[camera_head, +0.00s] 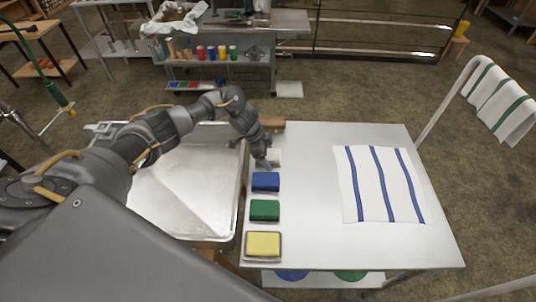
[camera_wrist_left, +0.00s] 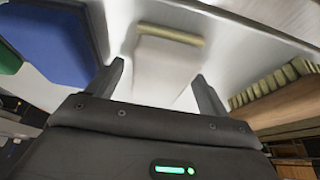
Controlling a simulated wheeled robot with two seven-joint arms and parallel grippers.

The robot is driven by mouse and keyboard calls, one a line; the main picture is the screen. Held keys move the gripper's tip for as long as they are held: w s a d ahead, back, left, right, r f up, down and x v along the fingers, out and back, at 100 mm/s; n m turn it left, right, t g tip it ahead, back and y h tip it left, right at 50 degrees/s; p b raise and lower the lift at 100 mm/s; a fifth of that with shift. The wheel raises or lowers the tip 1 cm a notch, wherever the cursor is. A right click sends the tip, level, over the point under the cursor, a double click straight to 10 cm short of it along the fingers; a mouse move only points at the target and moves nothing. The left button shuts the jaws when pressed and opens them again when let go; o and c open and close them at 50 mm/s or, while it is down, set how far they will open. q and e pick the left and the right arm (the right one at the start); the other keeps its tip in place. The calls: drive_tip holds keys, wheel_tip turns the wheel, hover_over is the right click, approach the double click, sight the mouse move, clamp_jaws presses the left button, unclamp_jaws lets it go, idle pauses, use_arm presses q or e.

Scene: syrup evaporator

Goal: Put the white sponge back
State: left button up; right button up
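The white sponge (camera_head: 274,156) sits near the left edge of the light table, behind the blue sponge (camera_head: 265,181), partly hidden by my left gripper (camera_head: 263,163). In the left wrist view the white sponge (camera_wrist_left: 163,65) is a pale block with a yellowish strip at its far end. It lies between the two fingers of my left gripper (camera_wrist_left: 160,85). The fingers are spread to either side, with small gaps seeming to show; contact is hard to judge. The blue sponge (camera_wrist_left: 58,42) is left of it in that view. My right gripper is not in view.
A green sponge (camera_head: 265,210) and a yellow sponge (camera_head: 263,244) continue the row toward the front. A wooden brush (camera_wrist_left: 285,100) lies close on the right in the wrist view. A striped cloth (camera_head: 378,184) covers the table's right part. A metal pan (camera_head: 188,190) stands left.

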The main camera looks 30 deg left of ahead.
use_arm(q)
drive_tip(key=shift+r, duration=0.1)
drive_tip(key=shift+r, duration=0.25)
drive_tip(key=v, duration=1)
drive_tip(key=shift+a+r, duration=0.2)
drive_tip(key=shift+s+a+r, duration=0.15)
drive_tip(key=shift+a+r, duration=0.05)
drive_tip(key=shift+r, duration=0.45)
